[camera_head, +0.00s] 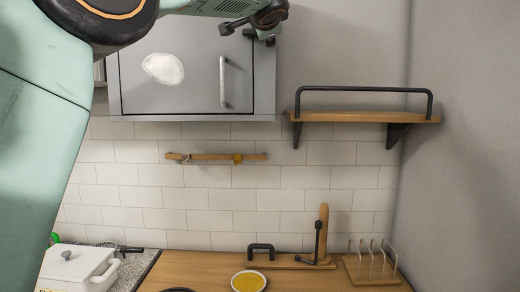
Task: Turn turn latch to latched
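A grey cabinet (195,75) with a vertical bar handle (223,82) hangs on the wall at the upper middle. Its door looks closed. Small dark parts (270,41) show at its upper right edge, just below my gripper. They may be the turn latch, but its position cannot be read. My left arm comes in from the left and runs across the top. My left gripper (264,19) is in front of the cabinet's upper right corner, close to the dark parts. Contact and finger opening are unclear. My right gripper is not in view.
A wooden shelf (360,117) with a black rail is right of the cabinet. A wooden wall strip (210,156) is below it. The counter (205,265) holds a yellow-filled bowl (249,282), a wooden rack (372,268) and a white lidded pot (78,268).

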